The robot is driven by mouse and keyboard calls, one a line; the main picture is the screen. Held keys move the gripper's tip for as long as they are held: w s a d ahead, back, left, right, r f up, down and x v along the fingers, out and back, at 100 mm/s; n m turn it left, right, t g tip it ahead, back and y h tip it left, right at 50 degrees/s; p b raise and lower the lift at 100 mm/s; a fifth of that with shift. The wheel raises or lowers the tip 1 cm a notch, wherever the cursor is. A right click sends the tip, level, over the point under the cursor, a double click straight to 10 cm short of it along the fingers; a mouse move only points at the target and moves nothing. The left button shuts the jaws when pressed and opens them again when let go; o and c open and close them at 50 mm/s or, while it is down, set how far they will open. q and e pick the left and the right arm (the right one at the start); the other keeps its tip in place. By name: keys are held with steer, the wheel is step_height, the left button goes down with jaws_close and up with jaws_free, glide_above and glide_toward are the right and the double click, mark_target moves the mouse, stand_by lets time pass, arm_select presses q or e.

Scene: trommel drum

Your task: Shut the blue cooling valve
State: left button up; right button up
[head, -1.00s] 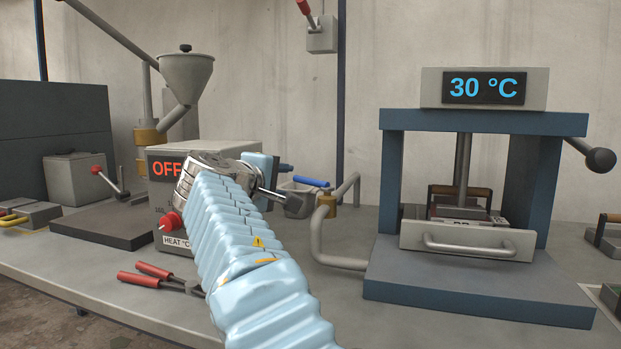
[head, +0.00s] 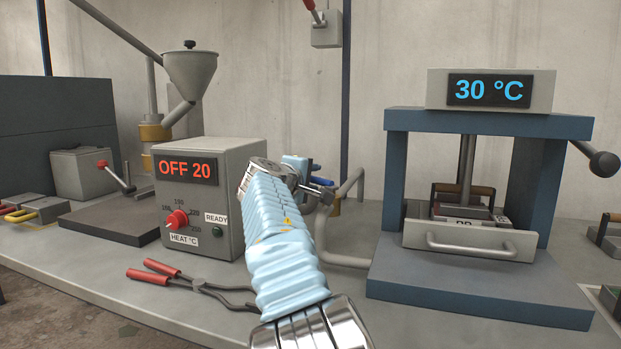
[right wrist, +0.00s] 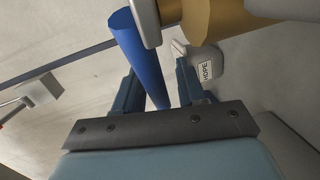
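The blue cooling valve handle (head: 321,181) is a short blue lever on a grey pipe behind my right gripper, left of the press. My arm hides part of it in the head view. My right gripper (head: 318,188) is beside the handle there. The fingers are apart, with the handle nearer the left one. Whether they touch it cannot be told. My left gripper is not in view.
A heater box (head: 210,200) reading "OFF 20" stands left of my arm. Red-handled tongs (head: 190,282) lie in front. A blue press (head: 470,270) under a 30 °C display (head: 490,90) stands right. A grey pipe (head: 340,258) bends beside my arm.

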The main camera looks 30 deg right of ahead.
jaws_close()
steer(key=n+t+y+b, duration=0.1)
steer(key=b, duration=0.1)
steer(key=a+n+t+y+b, duration=0.1)
steer(key=shift+s+a+f+b, duration=0.15)
steer(key=shift+a+f+b, duration=0.1)
steer(key=shift+b, duration=0.1)
steer(key=shift+s+a+r+n+t+y+b, duration=0.1)
steer(key=shift+s+a+n+t+y+b, duration=0.05)
steer(key=shift+a+n+t+y+b, duration=0.4)
steer(key=shift+s+a+r+n+t+y+b, duration=0.1)
steer(key=shift+a+n+t+y+b, duration=0.15)
steer(key=shift+n+t+y, duration=0.35)
steer(key=shift+s+a+n+t+y+b, duration=0.15)
steer(key=shift+a+n+t+y+b, duration=0.25)
steer(key=shift+n+y, duration=0.4)
steer(key=shift+o, duration=0.5)
jaws_free()
